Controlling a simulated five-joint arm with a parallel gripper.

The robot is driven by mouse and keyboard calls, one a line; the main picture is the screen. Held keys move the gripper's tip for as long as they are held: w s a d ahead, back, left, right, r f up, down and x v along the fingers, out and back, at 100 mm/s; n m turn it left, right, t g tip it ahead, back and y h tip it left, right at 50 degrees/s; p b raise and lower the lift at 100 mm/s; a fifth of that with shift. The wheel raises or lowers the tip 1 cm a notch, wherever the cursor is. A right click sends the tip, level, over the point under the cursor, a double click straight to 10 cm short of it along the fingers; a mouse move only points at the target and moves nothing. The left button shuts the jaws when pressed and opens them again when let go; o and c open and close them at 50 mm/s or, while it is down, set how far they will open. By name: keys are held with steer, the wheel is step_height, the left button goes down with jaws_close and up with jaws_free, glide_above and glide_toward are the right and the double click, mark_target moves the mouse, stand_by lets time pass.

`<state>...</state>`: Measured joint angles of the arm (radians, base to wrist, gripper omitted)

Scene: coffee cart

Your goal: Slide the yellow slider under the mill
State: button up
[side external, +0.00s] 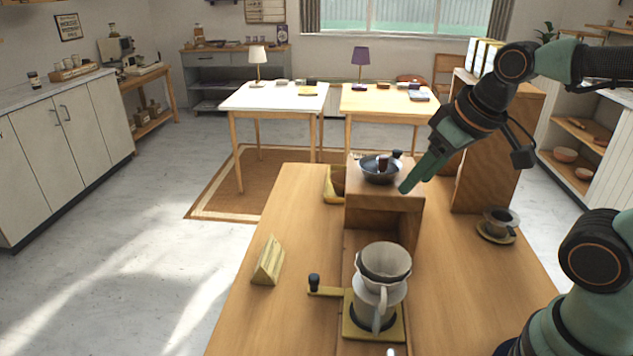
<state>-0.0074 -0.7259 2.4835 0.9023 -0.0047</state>
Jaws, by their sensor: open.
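The yellow slider (398,333) is a flat plate at the front of the wooden bench, with an arm reaching left to a dark upright knob (314,282). A white jug (377,303) with a pale dripper cone (384,261) on it stands on the slider. Behind it stands the mill (384,203), a brown wooden box with a dark hopper bowl and knobs on top and an opening in its front. The slider is in front of the mill, apart from it. My gripper (404,188) is open at the mill's upper right edge, fingers pointing down-left, clear of the slider.
A yellow-green wedge block (269,261) lies on the left of the bench. A yellow container (334,185) is left of the mill. A dark cup (499,221) on a saucer and a tall wooden panel (488,160) are on the right. The bench's front left is clear.

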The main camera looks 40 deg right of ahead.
steer(key=w+a+f+n+g, duration=0.3)
steer(key=w+a+f, duration=0.1)
steer(key=w+a, duration=0.3)
steer(key=n+g, duration=0.3)
glide_above(314, 276)
step_height(314, 276, down, 7)
step_height(314, 276, down, 12)
steer(key=shift+r, duration=0.1)
steer(key=shift+c, duration=0.3)
jaws_close()
stand_by(0.9)
